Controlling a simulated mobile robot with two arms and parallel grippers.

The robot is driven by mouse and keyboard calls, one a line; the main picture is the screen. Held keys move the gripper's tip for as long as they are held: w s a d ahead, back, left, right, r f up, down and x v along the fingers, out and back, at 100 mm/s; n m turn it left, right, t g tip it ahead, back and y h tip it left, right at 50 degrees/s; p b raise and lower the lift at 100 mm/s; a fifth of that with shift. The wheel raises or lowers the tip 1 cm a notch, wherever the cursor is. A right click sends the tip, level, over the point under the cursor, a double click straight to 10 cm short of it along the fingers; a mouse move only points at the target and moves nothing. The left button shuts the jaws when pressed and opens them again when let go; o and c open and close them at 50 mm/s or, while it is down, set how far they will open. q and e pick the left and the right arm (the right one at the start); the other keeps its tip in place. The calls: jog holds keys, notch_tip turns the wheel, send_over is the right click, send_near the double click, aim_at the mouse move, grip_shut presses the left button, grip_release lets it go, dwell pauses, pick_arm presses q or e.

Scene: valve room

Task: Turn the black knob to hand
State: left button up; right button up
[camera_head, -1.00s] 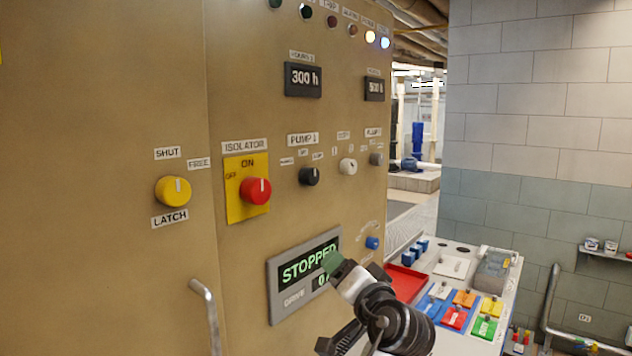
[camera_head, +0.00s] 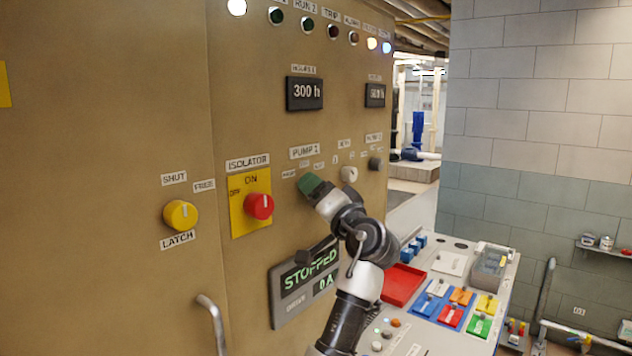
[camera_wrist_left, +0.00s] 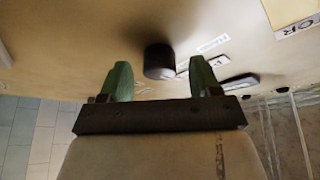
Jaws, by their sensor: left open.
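The black knob (camera_wrist_left: 158,62) sticks out from the tan panel in the left wrist view. My left gripper (camera_wrist_left: 160,72) is open, with one green finger on either side of the knob and nothing held. In the head view my left gripper (camera_head: 310,185) is at the panel under the PUMP 1 label (camera_head: 304,151) and hides the black knob. The small position labels are too blurred to read, and the knob's pointer is not visible. My right gripper is not in view.
Left of my gripper are a red isolator knob (camera_head: 259,206) and a yellow knob (camera_head: 180,215). A white knob (camera_head: 349,174) is close on the right. The STOPPED display (camera_head: 290,292) is below. A bent handle (camera_head: 211,318) sticks out lower left.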

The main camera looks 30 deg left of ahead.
pick_arm(q)
jog(key=shift+w+a, duration=0.15)
jog(key=shift+a, duration=0.2)
jog(key=c, duration=0.9)
jog(key=n+g+y+b, duration=0.1)
jog(key=n+g+b, duration=0.1)
jog(key=n+b, duration=0.2)
jog(key=n+g+y+b, duration=0.1)
jog(key=n+g+b, duration=0.1)
jog(key=n+b, duration=0.2)
jog(key=n+g+y+b, duration=0.1)
jog(key=n+b, duration=0.3)
jog(key=b, duration=0.3)
jog(key=shift+w+f+n+g, duration=0.15)
jog(key=shift+w+n+g, duration=0.15)
jog(key=shift+g, duration=0.1)
jog(key=shift+n, duration=0.3)
